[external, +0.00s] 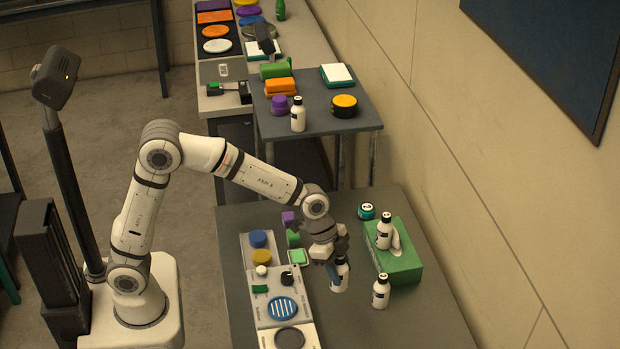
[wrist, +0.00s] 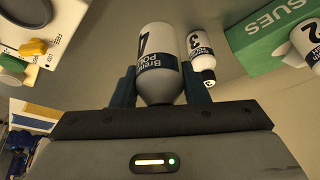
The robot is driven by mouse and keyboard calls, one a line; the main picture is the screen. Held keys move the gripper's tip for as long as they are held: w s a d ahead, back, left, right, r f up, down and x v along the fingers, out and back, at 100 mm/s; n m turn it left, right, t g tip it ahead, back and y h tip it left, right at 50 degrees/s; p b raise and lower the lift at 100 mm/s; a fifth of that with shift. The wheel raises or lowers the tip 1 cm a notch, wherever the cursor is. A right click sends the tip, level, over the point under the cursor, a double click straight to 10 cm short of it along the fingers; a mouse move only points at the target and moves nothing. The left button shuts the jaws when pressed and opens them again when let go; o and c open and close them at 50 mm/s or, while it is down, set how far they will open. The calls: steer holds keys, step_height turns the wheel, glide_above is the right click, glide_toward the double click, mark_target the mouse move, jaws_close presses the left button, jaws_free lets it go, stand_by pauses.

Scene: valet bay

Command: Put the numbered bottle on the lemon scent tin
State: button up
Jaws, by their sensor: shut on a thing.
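My gripper (external: 335,262) is shut on a white bottle (external: 340,278) with a dark label, low over the near table. In the wrist view this bottle (wrist: 157,65) shows a 4 and is between the fingers; I cannot tell whether it touches the table. Bottle 3 (wrist: 200,45) stands close beside it, also seen in the external view (external: 380,291). Bottle 2 (wrist: 311,38) is on the tissue box, also in the external view (external: 384,236). A black tin with a yellow-orange top (external: 344,104) stands on the farther table; its scent name is unreadable.
A green tissue box (external: 405,266) stands to the right of my gripper, with a teal-lidded tin (external: 366,211) behind it. A grey panel with colored discs and knobs (external: 272,313) lies left. Another white bottle (external: 298,115) and a purple jar (external: 279,106) stand near the yellow-topped tin.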

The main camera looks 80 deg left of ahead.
steer(key=w+a+r+n+y, duration=0.15)
steer(key=a+n, duration=0.25)
steer(key=a, duration=1.6)
steer(key=w+a+r+n+y, duration=0.15)
steer(key=a+n, duration=0.25)
steer(key=a, duration=1.6)
steer(key=shift+t, duration=0.5)
steer(key=f, duration=0.6)
steer(key=s+f, duration=0.1)
steer(key=f, duration=0.2)
steer(key=shift+f, duration=0.2)
steer(key=shift+f, duration=0.2)
steer(key=o, duration=1.1)
steer(key=shift+r, duration=0.1)
steer(key=shift+c, duration=0.2)
